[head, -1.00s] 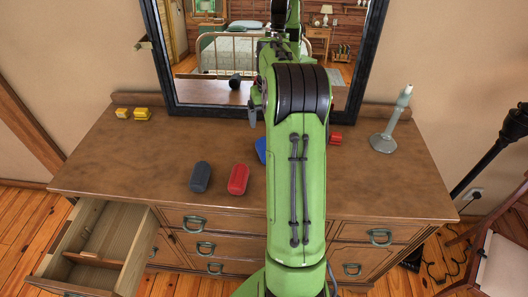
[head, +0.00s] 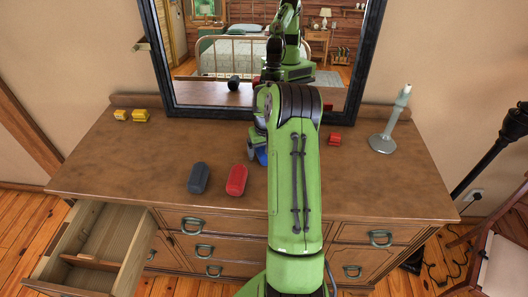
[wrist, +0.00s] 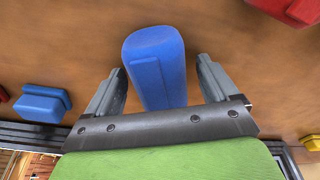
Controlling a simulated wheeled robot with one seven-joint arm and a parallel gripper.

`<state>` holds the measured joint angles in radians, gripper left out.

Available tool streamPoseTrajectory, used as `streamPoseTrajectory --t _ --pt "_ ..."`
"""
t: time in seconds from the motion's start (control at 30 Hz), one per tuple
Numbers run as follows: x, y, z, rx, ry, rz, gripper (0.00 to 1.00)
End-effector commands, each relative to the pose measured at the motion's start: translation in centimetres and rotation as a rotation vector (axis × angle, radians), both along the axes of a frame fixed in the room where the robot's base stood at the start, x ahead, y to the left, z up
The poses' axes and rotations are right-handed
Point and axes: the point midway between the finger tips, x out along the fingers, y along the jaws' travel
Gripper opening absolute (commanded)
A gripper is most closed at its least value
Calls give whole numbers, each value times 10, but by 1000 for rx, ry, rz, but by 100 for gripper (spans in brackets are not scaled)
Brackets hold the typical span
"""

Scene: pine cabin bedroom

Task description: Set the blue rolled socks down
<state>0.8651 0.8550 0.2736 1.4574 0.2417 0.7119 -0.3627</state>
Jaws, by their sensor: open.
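The blue rolled socks (head: 262,156) are on the dresser top, mostly hidden behind my arm in the head view. In the wrist view the blue rolled socks (wrist: 156,66) stick out between the two fingers, with a gap on each side. My gripper (wrist: 158,80) is open around their near end. In the head view only a grey part of my gripper (head: 252,138) shows, close by the socks at the left edge of my arm. The far finger is hidden there.
Red rolled socks (head: 237,180) and dark grey rolled socks (head: 199,178) lie left of my arm. Small yellow blocks (head: 141,116), a red block (head: 335,139), a blue block (wrist: 42,103) and a candlestick (head: 383,142) stand farther back. A mirror (head: 360,65) rises behind; a drawer (head: 120,262) is open.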

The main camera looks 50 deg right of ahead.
Motion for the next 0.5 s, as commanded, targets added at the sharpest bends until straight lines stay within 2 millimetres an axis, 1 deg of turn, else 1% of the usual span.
streamPoseTrajectory --t 0.07,0.4,0.43,0.47,0.5 --pt "0 0 0 0 0 0 86" --pt "0 0 1 0 0 0 34" --pt "0 0 1 0 0 0 32" --pt "0 0 1 0 0 0 27" --pt "0 0 1 0 0 0 27"
